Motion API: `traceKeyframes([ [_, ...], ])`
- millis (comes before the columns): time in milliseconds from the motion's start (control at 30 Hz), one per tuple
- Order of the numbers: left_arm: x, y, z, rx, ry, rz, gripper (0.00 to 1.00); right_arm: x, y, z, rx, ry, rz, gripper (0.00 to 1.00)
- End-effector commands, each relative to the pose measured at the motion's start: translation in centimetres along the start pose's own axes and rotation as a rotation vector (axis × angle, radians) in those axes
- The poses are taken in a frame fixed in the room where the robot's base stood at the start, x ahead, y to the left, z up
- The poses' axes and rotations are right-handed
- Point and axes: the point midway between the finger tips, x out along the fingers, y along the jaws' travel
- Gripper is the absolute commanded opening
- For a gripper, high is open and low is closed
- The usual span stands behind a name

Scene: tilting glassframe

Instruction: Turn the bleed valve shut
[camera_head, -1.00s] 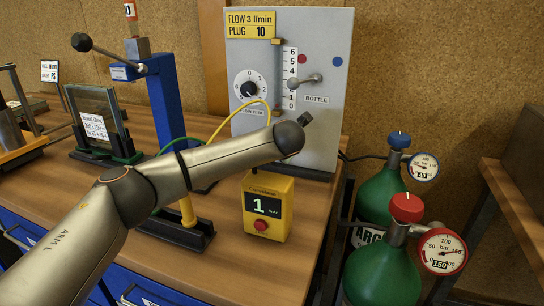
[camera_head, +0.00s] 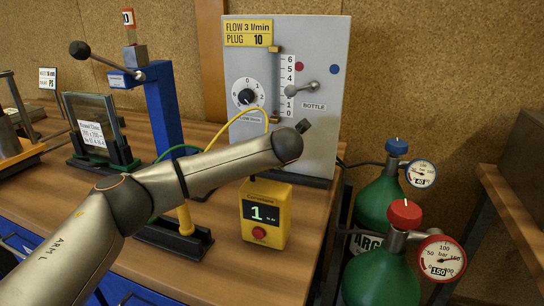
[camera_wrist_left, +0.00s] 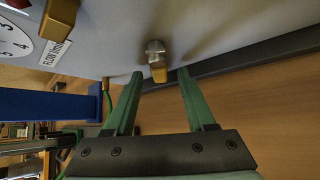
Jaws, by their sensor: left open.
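A small metal fitting with a brass tip (camera_wrist_left: 157,62) stands out from the grey panel in the left wrist view; it may be the bleed valve, but no readable label confirms that. My left gripper (camera_wrist_left: 160,73) is open, with its two green fingers on either side of the line to the fitting and the tips just short of it or level with it. I cannot tell whether they touch it. In the head view my left arm hides the gripper and the lower panel. The grey panel (camera_head: 325,145) stands upright on the bench. My right gripper is not in view.
The panel carries a flow dial (camera_head: 246,95) and a ball-ended lever (camera_head: 310,87) above the label BOTTLE. A yellow meter (camera_head: 265,218) reading 1 stands in front. Green gas bottles (camera_head: 382,275) stand at the right. A blue post (camera_head: 163,110) stands left of the panel.

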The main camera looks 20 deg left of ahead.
Motion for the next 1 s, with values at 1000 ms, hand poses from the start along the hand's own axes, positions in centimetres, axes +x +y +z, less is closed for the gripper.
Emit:
traceKeyframes([
  [1000, -12.2, 0.0, 0.1, -0.001, -0.002, 0.0, 0.55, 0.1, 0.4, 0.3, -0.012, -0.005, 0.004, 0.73],
])
